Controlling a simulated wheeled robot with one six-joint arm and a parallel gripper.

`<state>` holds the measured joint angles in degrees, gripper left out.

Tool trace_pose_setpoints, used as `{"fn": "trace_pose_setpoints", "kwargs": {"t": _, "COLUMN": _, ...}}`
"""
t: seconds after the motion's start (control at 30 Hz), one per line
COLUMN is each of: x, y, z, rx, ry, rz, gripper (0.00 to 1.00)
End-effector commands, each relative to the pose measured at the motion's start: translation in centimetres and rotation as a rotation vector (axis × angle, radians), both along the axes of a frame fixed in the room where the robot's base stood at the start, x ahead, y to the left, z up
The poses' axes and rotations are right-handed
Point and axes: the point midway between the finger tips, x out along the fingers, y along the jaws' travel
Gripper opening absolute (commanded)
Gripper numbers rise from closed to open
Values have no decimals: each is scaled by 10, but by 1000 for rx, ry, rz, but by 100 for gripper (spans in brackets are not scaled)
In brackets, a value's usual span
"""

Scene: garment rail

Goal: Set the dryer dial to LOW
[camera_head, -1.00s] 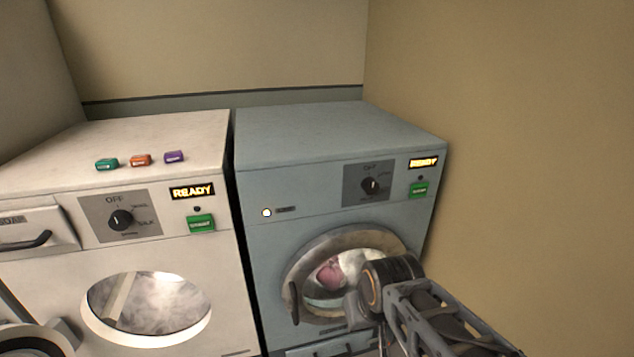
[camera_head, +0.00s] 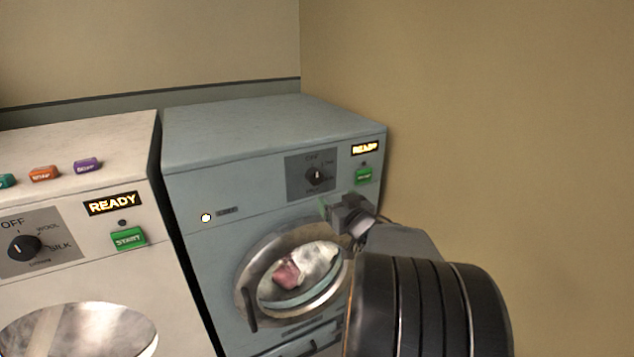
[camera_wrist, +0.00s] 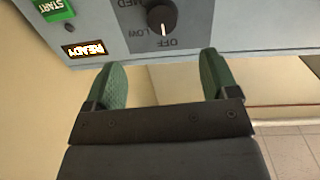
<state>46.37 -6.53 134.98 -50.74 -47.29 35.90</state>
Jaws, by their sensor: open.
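The dryer (camera_head: 270,130) is the blue-grey machine with clothes behind its round door. Its dial (camera_head: 317,175) is a black knob on a dark panel. In the wrist view the dial (camera_wrist: 160,17) appears upside down, its white mark pointing to OFF. The LOW label (camera_wrist: 136,33) is beside OFF, with MED farther round. My gripper (camera_head: 341,207) is just below and right of the dial in the head view. In the wrist view my gripper (camera_wrist: 161,60) is open, its green fingers apart and empty, with the dial beyond and between the tips.
The dryer's green START button (camera_head: 364,175) and READY display (camera_head: 365,148) are right of the dial. A beige wall (camera_head: 500,120) stands close on the right. The white washer (camera_head: 150,190) is on the left, with small coloured boxes (camera_head: 44,173) on top.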

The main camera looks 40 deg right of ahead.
Motion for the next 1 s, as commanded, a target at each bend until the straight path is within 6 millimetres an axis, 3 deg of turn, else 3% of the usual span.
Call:
{"fn": "trace_pose_setpoints", "kwargs": {"t": 0.13, "x": -4, "y": -7, "z": -1, "rx": 14, "ry": -46, "rz": 48, "gripper": 80}}
{"fn": "trace_pose_setpoints", "kwargs": {"t": 0.27, "x": 4, "y": -9, "z": 0, "rx": 17, "ry": -60, "rz": 68, "gripper": 80}}
{"fn": "trace_pose_setpoints", "kwargs": {"t": 0.7, "x": 85, "y": -19, "z": 1, "rx": 17, "ry": -62, "rz": 69, "gripper": 80}}
{"fn": "trace_pose_setpoints", "kwargs": {"t": 1.0, "x": 120, "y": -24, "z": 1, "rx": 17, "ry": -61, "rz": 68, "gripper": 80}}
